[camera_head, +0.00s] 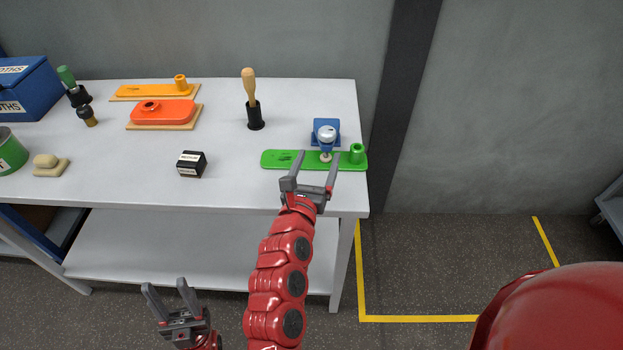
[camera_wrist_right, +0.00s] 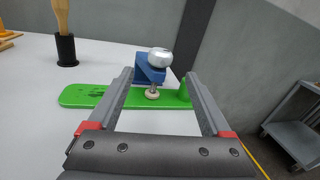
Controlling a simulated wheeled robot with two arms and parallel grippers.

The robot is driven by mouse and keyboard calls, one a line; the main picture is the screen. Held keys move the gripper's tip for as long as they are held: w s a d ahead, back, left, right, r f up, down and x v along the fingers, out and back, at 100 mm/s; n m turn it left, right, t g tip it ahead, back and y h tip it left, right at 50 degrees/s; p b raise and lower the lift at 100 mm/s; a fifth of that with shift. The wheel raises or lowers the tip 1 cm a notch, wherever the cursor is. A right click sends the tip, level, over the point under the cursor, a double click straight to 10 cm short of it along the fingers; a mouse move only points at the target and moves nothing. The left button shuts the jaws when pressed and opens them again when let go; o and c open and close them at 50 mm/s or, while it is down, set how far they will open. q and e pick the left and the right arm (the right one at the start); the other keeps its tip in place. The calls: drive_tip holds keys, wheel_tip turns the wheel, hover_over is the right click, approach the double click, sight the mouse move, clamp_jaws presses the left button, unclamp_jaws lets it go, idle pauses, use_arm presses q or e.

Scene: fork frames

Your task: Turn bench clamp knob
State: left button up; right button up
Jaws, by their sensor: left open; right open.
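The bench clamp (camera_head: 326,128) is a small blue block with a silver round knob (camera_head: 327,133), at the right end of the white table. It presses or hangs over a green plate (camera_head: 285,159) with a green post. The clamp (camera_wrist_right: 146,70) and its knob (camera_wrist_right: 160,57) also show in the right wrist view, framed between the fingers. My right gripper (camera_head: 316,172) is open in front of the green plate, with nothing between its fingers. My left gripper (camera_head: 168,291) is open and empty, low in front of the table at the bottom left.
On the white table (camera_head: 230,185) stand a wooden-handled tool in a black holder (camera_head: 255,115), orange parts on wooden boards (camera_head: 163,112), a black box (camera_head: 191,164), a green can (camera_head: 10,152) and a blue box (camera_head: 28,88).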

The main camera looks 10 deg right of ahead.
drive_tip(key=shift+v, duration=2.35)
drive_tip(key=shift+d, duration=0.1)
